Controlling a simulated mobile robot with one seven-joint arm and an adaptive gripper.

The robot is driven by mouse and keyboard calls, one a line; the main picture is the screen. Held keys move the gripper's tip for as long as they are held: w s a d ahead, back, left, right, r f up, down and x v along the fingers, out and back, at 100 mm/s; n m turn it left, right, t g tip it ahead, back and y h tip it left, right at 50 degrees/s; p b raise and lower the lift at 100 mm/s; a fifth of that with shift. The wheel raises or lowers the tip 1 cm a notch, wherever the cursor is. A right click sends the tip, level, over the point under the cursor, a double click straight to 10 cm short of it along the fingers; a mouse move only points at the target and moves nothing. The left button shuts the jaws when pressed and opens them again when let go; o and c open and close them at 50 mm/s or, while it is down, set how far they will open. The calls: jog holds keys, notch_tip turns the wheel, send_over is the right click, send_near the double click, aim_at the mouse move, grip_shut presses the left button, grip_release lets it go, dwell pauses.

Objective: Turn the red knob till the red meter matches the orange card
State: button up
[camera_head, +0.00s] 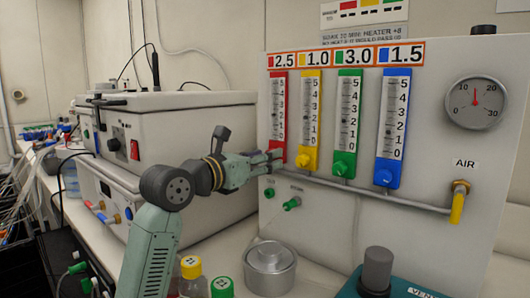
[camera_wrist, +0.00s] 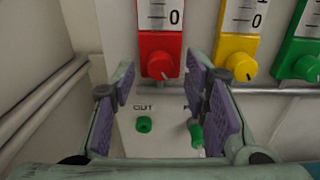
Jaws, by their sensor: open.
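The red meter (camera_head: 278,110) is the leftmost of a row of upright scales on the white panel; its float reading is too small to tell. The orange-edged card (camera_head: 285,61) above it shows a red square and 2.5. The red knob (camera_wrist: 160,65) sits below the red scale, with a pale mark on its face; in the head view my gripper mostly hides it. My gripper (camera_head: 277,160) is at the panel by the foot of the red meter. In the wrist view its open fingers (camera_wrist: 158,92) stand left and right of the knob; contact is not visible.
A yellow knob (camera_head: 307,158), green knob (camera_head: 341,168) and blue knob (camera_head: 383,177) follow to the right, with a pipe (camera_head: 400,200) below. Green fittings (camera_wrist: 144,124) lie under the red knob. A metal pot (camera_head: 270,268) stands on the bench below; a white box (camera_head: 190,120) is left.

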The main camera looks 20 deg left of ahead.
jog(key=shift+w+d, duration=0.15)
jog(key=shift+w, duration=0.25)
jog(key=shift+c, duration=0.2)
grip_shut()
